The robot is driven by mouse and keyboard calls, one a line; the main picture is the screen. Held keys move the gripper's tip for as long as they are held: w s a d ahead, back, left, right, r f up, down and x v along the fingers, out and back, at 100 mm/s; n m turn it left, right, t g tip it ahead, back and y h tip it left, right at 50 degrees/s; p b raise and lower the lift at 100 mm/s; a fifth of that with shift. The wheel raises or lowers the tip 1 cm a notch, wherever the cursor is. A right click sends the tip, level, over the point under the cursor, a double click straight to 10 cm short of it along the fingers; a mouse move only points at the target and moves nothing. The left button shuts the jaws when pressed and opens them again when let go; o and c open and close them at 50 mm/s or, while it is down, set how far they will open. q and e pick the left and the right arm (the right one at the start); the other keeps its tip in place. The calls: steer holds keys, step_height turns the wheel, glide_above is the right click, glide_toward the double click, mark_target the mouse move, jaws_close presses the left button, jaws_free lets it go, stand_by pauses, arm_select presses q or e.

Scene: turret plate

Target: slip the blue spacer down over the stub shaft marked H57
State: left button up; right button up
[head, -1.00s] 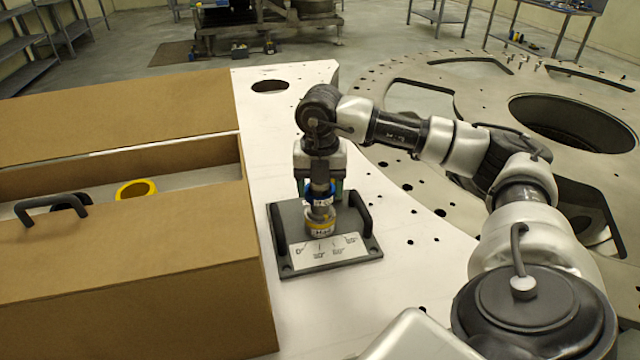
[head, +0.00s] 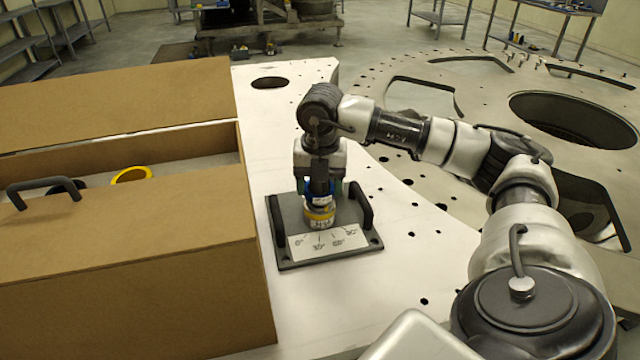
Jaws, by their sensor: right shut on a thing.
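The blue spacer (head: 320,201) is a small blue ring in the head view. My right gripper (head: 320,191) points straight down and is shut on it, hiding part of the ring. Directly below the blue is a stub shaft with a yellow band (head: 319,215) and a white label band, too small to read surely. The shaft stands upright on a dark grey plate (head: 293,257). The spacer looks in line with the shaft and low against its top; I cannot tell how far it is over it. My left gripper is not in view.
The plate has two dark handles (head: 362,207) and a white marked label (head: 328,242). A brown box (head: 130,280) at left holds a yellow ring (head: 131,175) and a dark item. The white table (head: 410,275) with small holes is clear right of the plate.

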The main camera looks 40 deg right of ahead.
steer(key=shift+s+a+f, duration=0.15)
steer(key=shift+f, duration=0.3)
steer(key=shift+s+a+f, duration=0.1)
steer(key=shift+s+f, duration=0.05)
steer(key=shift+f, duration=0.3)
steer(key=o, duration=1)
step_height(320, 180, up, 12)
steer(key=shift+f+b, duration=0.15)
steer(key=shift+b, duration=0.2)
steer(key=shift+d+r, duration=0.15)
steer(key=shift+r, duration=0.3)
